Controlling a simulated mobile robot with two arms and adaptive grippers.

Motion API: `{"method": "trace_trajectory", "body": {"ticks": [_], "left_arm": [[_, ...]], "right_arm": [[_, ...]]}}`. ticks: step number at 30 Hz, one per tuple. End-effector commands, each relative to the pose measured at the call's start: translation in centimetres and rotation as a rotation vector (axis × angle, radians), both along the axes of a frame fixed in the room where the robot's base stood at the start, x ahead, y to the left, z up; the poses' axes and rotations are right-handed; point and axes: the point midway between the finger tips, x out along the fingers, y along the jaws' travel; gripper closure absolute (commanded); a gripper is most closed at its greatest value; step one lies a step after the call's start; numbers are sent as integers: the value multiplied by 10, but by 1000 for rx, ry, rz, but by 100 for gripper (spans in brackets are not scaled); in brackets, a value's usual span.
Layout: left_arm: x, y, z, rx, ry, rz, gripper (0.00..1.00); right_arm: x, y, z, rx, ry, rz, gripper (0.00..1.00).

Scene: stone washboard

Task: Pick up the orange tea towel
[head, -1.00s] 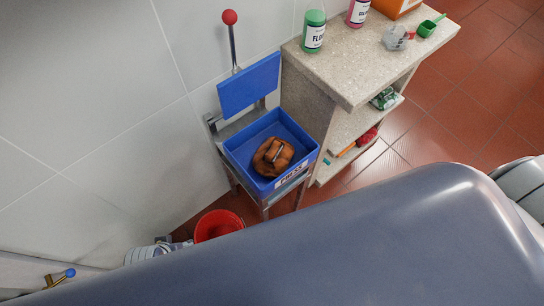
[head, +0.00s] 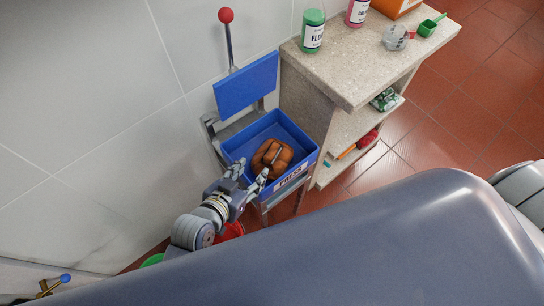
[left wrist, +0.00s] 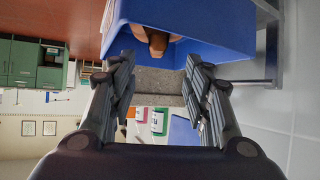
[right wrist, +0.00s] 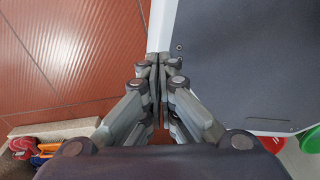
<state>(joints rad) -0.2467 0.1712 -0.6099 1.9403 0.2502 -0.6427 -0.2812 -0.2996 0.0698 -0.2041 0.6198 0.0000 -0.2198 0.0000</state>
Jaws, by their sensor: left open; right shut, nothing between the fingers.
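The orange tea towel (head: 272,157) lies bunched up in the blue tray (head: 307,166) labelled "PRESS" in the head view. My left gripper (head: 252,173) is open and empty at the tray's near left side, with one finger overlapping the tray front in the picture. In the left wrist view, part of the towel (left wrist: 158,38) shows in the tray, beyond the open fingertips (left wrist: 160,66). I cannot tell whether a finger touches the towel. My right gripper (right wrist: 154,62) is shut and empty, over the tiled floor beside my own body.
A blue plate (head: 246,85) and a red-knobbed lever (head: 227,16) rise behind the tray. A stone counter (head: 350,60) at the right bears bottles, a grey cloth (head: 395,37) and a green scoop (head: 427,27). A red bucket (head: 232,229) stands below my left gripper.

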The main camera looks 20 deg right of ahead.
Motion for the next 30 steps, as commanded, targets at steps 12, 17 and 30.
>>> {"method": "trace_trajectory", "body": {"ticks": [12,17,30], "left_arm": [[25,-41,-18,-27,-46,-30,55],[34,-50,-25,-27,-47,-31,55],[63,-71,-47,-26,-44,-30,55]], "right_arm": [[0,-10,-4,-12,-1,-1,100],[0,-12,-5,-14,-1,-2,100],[0,-12,-8,-14,0,-1,100]]}}
